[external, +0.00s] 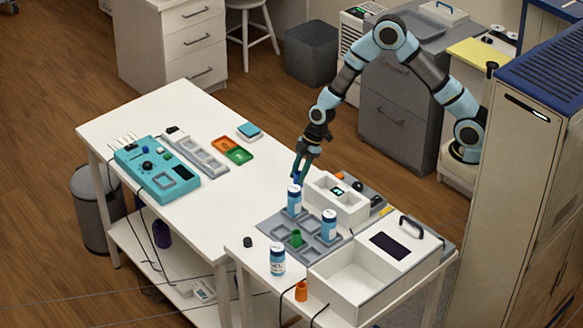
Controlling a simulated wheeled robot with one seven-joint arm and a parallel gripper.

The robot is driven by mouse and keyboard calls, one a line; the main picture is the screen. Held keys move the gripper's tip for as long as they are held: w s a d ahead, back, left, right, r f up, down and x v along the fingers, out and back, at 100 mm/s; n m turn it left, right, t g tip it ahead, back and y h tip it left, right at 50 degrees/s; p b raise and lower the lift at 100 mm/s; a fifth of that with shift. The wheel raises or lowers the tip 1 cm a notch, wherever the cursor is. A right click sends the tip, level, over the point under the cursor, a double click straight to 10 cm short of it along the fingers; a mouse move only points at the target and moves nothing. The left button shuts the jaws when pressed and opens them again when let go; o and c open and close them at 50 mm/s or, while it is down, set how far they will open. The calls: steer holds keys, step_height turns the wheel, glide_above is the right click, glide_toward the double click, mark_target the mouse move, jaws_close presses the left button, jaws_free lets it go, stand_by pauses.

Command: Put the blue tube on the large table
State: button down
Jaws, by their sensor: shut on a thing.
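My gripper (298,181) points down above the grey tray (271,222) on the smaller table. It is shut on a small dark blue thing (297,181), which looks like the blue tube. The fingers hide most of it. It is just above or behind a blue and white bottle (294,203); I cannot tell whether they touch. The large table (130,120) is white and stretches to the left and back.
The large table carries a teal device (158,172), a grey compartment strip (203,157) and orange and green trays (239,155). Another bottle (329,226) and a green cup (296,238) stand on the grey tray. A white box (340,284) is nearby. The large table's middle is clear.

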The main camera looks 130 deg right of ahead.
steer(key=shift+f, duration=0.1)
steer(key=c, duration=0.5)
jaws_free()
steer(key=shift+r, duration=0.25)
steer(key=b+v, duration=0.2)
steer(key=v, duration=1)
steer(key=shift+w, duration=0.1)
